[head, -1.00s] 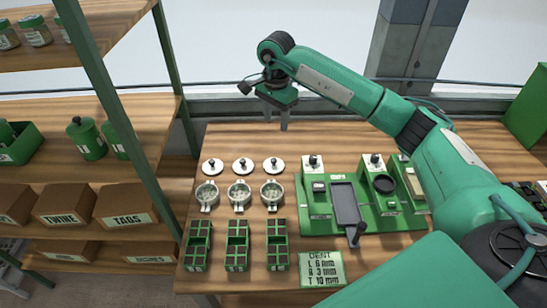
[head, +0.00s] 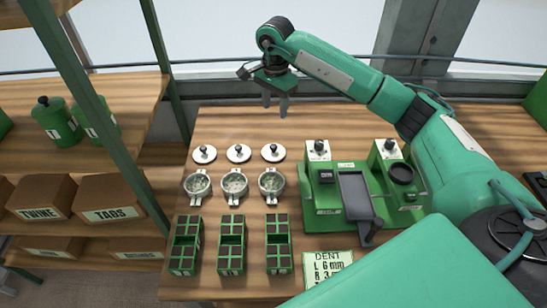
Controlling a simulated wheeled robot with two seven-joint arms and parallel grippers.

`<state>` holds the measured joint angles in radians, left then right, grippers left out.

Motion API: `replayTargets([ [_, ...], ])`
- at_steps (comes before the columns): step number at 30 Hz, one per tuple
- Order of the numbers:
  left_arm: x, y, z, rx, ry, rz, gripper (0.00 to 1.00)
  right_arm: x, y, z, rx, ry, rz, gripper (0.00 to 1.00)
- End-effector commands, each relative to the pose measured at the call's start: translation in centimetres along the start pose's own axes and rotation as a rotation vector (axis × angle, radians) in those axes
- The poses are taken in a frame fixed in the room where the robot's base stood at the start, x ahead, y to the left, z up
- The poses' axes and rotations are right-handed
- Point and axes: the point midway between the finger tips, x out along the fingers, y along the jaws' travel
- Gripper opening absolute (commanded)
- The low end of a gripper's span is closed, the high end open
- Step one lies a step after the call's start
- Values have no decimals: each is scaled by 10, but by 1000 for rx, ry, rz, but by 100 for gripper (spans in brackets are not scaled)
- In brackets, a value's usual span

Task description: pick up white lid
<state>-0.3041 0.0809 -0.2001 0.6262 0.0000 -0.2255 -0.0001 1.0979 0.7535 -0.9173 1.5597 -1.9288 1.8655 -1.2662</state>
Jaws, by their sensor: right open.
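Three white lids with dark knobs lie in a row on the wooden table: a left one (head: 204,154), a middle one (head: 238,153) and a right one (head: 273,153). My right gripper (head: 275,106) is open and empty, pointing down above the table, behind the right lid in the picture and apart from it. My left gripper is not in view.
Several pots or bowls with handles, one of them at the middle (head: 234,184), stand in front of the lids. Green seed trays (head: 231,245) are nearer. A green seeder station (head: 340,213) stands right of them. A card (head: 327,267) lies at the front. Shelves (head: 110,134) stand at left.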

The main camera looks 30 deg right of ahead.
Motion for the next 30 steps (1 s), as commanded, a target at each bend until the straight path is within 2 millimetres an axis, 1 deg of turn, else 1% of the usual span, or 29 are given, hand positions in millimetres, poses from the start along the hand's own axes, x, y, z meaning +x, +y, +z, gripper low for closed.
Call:
replayTargets([
  [1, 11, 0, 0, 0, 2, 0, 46, 11, 0, 0, 0, 0, 0, 47],
  [5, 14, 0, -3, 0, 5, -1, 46, 16, 0, 0, 0, 0, 0, 47],
  [8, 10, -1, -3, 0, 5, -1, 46, 26, 0, 0, 1, -1, 2, 47],
  [15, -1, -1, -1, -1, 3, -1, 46, 72, 1, 1, 0, -2, 4, 47],
  [18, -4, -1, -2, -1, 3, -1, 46, 87, 0, 1, 1, -2, 3, 47],
  [21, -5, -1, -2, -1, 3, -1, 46, 96, 0, 1, 1, -1, 0, 47],
  [24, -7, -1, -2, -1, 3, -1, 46, 101, 0, 1, 0, -1, 1, 47],
  [26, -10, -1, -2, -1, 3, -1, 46, 105, 0, 2, 0, -1, 2, 47],
  [30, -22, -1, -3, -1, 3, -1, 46, 122, 1, 6, 0, -2, 4, 47],
])
